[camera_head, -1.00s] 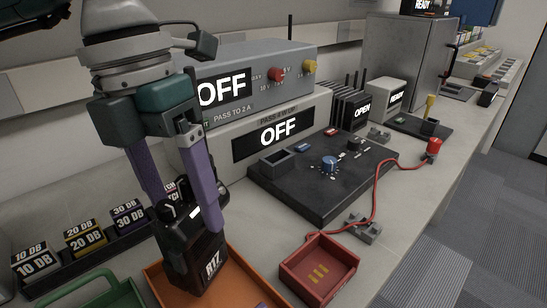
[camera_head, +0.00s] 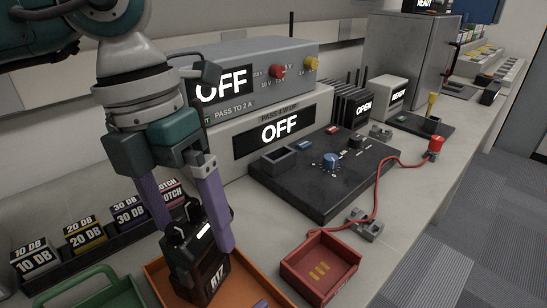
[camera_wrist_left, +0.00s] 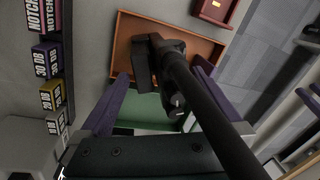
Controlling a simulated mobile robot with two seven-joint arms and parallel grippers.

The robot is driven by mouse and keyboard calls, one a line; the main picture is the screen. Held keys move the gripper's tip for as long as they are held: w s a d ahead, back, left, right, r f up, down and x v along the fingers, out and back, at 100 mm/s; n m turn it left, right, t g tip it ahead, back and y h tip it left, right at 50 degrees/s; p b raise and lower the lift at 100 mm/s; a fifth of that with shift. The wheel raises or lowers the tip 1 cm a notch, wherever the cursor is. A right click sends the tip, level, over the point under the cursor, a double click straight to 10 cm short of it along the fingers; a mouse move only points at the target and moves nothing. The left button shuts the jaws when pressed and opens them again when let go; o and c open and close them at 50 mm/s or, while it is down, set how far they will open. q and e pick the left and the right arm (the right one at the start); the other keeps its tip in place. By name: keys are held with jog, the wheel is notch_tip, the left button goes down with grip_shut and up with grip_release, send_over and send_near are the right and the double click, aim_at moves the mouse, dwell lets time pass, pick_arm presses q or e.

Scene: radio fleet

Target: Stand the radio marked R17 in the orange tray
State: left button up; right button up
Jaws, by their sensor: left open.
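The black radio marked R17 (camera_head: 205,275) is in the orange tray (camera_head: 258,284) at the bottom of the head view. Whether a finger still touches the radio I cannot tell.
A green tray (camera_head: 117,292) is left of the orange one, and a red tray (camera_head: 340,285) is to its right. A rack of labelled blocks (camera_head: 82,236) stands behind. A black panel with a blue knob (camera_head: 328,190) and a red cable (camera_head: 378,200) lies further right.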

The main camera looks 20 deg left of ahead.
pick_arm(q)
jog(key=shift+r, duration=0.2)
notch_tip(320, 180, up, 12)
jog(key=a+p, duration=0.1)
jog(key=shift+a, duration=0.4)
jog(key=shift+f, duration=0.15)
